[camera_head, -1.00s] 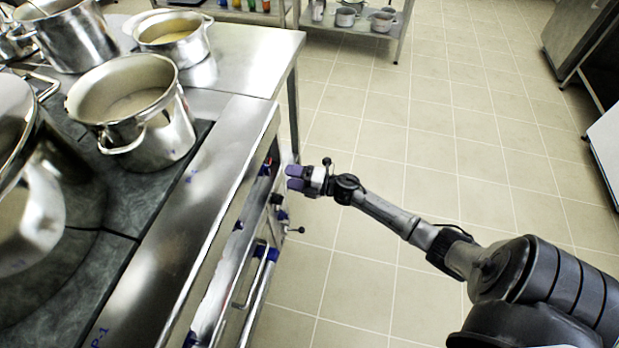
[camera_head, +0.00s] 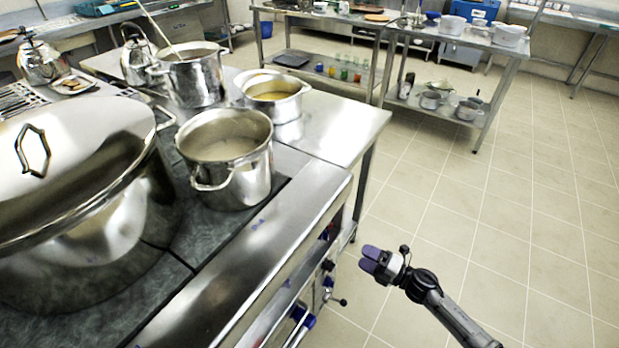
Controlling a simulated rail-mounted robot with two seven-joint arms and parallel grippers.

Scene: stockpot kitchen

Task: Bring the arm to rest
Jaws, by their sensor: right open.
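My right gripper (camera_head: 370,259) shows at the lower right in the head view, with purple finger pads. It is open and empty, and it hangs over the floor just right of the stove's front edge. It looks apart from the stove front and its knobs. My right arm runs from it down to the bottom edge of the picture. My left gripper is not in view.
A large lidded stockpot (camera_head: 75,215) and an open pot (camera_head: 228,160) stand on the stove (camera_head: 230,262). Two more pots, one with soup (camera_head: 273,92), stand behind on a steel table (camera_head: 345,122). Knobs (camera_head: 328,266) jut from the stove front. The tiled floor (camera_head: 520,220) at right is clear.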

